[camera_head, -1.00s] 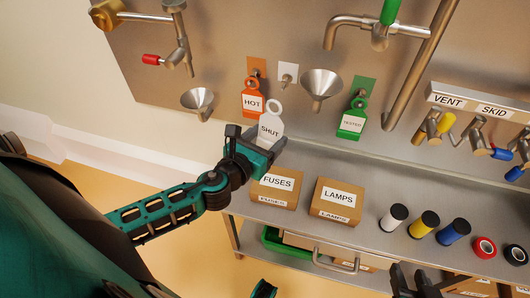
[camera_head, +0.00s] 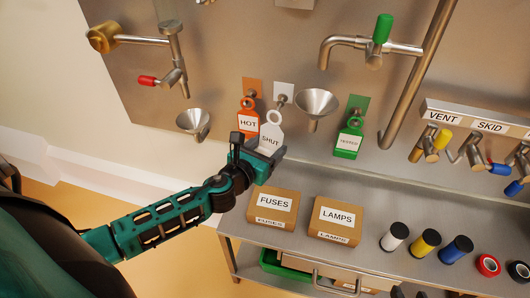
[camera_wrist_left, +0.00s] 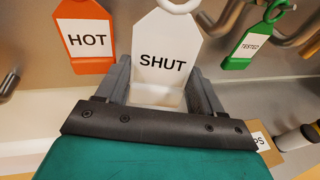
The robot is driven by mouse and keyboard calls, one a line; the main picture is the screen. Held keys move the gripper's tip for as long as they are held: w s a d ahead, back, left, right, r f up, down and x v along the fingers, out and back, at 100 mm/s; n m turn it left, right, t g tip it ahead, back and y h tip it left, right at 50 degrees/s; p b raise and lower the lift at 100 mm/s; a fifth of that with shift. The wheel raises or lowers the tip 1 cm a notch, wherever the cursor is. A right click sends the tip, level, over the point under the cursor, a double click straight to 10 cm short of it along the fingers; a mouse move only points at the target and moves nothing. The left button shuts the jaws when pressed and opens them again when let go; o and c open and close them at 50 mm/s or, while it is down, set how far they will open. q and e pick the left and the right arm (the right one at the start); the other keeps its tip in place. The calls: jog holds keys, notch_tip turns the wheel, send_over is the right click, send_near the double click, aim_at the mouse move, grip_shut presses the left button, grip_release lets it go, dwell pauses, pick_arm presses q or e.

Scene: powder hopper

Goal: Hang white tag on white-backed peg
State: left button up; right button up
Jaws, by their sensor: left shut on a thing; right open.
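The white tag (camera_head: 271,135) reads SHUT and has a ring at its top. My left gripper (camera_head: 260,152) is shut on its lower part and holds it upright; in the left wrist view the tag (camera_wrist_left: 165,62) stands between the fingers (camera_wrist_left: 160,85). The white-backed peg (camera_head: 283,97) is on the steel panel, just above and slightly right of the tag's ring. In the head view the ring is close below the peg; whether they touch I cannot tell. My right gripper (camera_head: 405,291) shows only in part at the bottom edge.
An orange HOT tag (camera_head: 248,122) hangs close left of the white tag. A green TESTED tag (camera_head: 349,141) hangs to the right, past a steel funnel (camera_head: 316,103). FUSES (camera_head: 273,206) and LAMPS (camera_head: 335,219) boxes stand on the shelf below.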

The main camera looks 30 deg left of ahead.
pick_arm(q)
jog(key=shift+w+a+f+b, duration=0.1)
jog(key=shift+w+a+b, duration=0.15)
jog(key=shift+w, duration=0.65)
jog(key=shift+w+a+f+b, duration=0.1)
jog(key=shift+w+a, duration=0.1)
jog(key=shift+w, duration=0.65)
jog(key=shift+w+a+f+b, duration=0.15)
jog(key=shift+w+f+b, duration=0.2)
jog(key=shift+w, duration=0.3)
jog(key=shift+f, duration=0.1)
jog(key=o, duration=1.1)
jog(key=shift+s, duration=0.1)
jog(key=p+v, duration=0.2)
jog(key=v, duration=1)
jog(key=shift+s, duration=0.35)
